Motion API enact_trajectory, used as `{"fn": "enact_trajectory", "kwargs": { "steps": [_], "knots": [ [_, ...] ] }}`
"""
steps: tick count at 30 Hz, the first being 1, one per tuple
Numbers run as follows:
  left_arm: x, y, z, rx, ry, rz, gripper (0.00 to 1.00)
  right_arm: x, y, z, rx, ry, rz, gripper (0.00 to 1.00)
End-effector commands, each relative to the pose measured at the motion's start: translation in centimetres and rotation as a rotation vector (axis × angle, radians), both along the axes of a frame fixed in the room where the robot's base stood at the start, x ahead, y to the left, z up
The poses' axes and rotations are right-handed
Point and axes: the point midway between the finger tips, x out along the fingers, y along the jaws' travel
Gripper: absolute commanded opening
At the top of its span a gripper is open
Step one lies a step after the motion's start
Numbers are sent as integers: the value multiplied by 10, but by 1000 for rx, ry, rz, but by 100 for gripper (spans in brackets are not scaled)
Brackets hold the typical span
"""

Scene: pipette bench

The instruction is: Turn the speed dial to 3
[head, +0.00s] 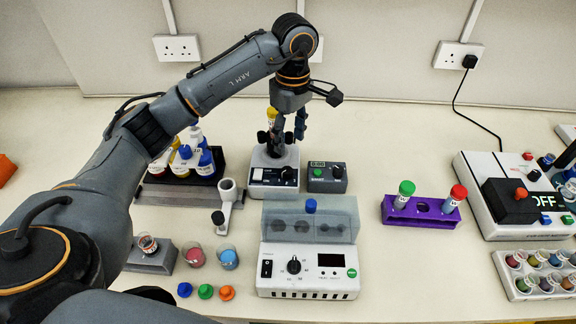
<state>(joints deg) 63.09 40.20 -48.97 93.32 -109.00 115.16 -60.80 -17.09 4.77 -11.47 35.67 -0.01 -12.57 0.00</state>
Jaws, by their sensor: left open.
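Two devices with dials are in the head view; I cannot read which dial is labelled speed. The front white device (309,251) has a black round dial (294,266) with a white pointer and small marks around it. Behind it stands a small white mixer (273,188) with a dark knob (288,174) on its front; the knob's setting is too small to read. My left gripper (286,137) points down, open, over the mixer's top, above and behind that knob. A yellow-capped tube (271,114) shows beside its fingers, partly hidden. My right gripper is not in view.
A dark timer box (326,178) stands right of the mixer. A white stand (228,194) and a bottle rack (150,195) are to the left. A purple tube rack (420,213) and a device reading OFF (490,222) are to the right.

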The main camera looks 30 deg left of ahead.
Motion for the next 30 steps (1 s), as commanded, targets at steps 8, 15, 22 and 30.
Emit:
{"fn": "enact_trajectory", "kwargs": {
  "steps": [8, 15, 22, 30],
  "knots": [
    [-4, 1, -53, 0, 6, 2, 51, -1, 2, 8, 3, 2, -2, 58],
    [-5, 1, -87, 0, 3, 1, 51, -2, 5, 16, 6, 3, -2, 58],
    [-5, 1, -96, 0, 0, 0, 51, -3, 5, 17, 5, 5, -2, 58],
    [-5, 1, -96, 0, 0, 0, 32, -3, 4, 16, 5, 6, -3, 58]
  ]
}}
